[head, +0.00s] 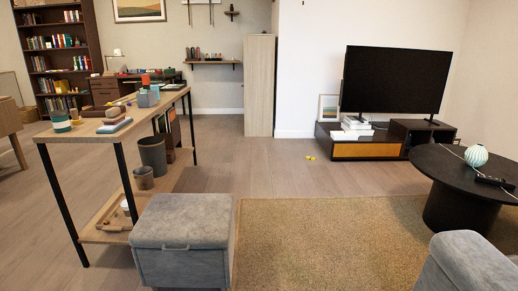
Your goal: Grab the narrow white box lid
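I cannot make out a narrow white box lid for certain in the head view. Some flat white items (356,124) lie stacked on the low TV stand, too small to tell what they are. The wooden console table (70,134) at the left holds small boxes, stacked pieces and cups on its top, and none is clearly the lid. Neither of my grippers is in view.
A grey storage ottoman (184,222) stands in front of the console table. A shag rug (325,240) covers the floor at centre right. A round black table (450,172) and a grey seat (470,262) stand at right. Bare floor lies beyond the rug.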

